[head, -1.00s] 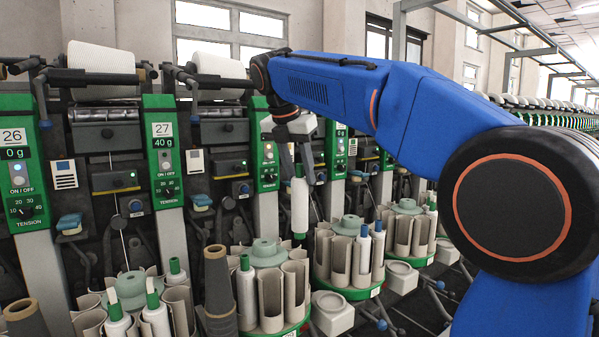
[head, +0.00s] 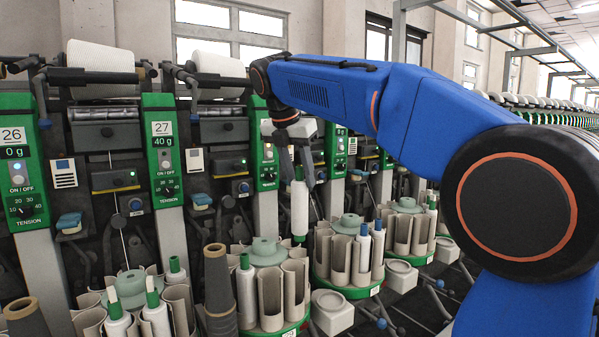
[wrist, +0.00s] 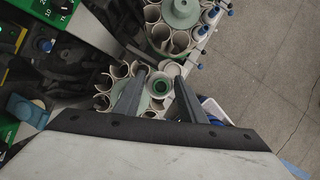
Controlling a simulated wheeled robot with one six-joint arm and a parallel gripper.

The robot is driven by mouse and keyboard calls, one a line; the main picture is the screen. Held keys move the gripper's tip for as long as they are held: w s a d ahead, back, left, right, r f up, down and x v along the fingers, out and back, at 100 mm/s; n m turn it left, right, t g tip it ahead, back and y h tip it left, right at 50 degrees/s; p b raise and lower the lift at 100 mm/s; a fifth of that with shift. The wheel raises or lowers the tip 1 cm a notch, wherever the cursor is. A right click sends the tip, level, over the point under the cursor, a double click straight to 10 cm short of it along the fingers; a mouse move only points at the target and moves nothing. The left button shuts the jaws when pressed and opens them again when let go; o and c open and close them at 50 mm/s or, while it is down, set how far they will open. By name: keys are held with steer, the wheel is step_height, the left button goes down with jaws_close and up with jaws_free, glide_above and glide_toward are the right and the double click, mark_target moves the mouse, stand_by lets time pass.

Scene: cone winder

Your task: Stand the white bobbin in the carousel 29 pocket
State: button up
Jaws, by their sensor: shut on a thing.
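The white bobbin (head: 299,212) hangs upright in my gripper (head: 301,178), with a green top and a green foot. The fingers are shut on its upper end. No number 29 is readable; my arm partly covers the panels there.
A nearer carousel (head: 265,255) holds a white bobbin (head: 246,287) at its left. Blue-topped bobbins (head: 364,246) stand in the carousel right of my gripper. A white box (head: 332,308) sits between the carousels. Winder panels (head: 162,150) rise behind. Open floor (wrist: 270,70) lies right in the wrist view.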

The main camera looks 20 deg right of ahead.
mark_target(297, 213)
steer(key=shift+f, duration=1.8)
steer(key=shift+f, duration=2.25)
steer(key=shift+f, duration=2.3)
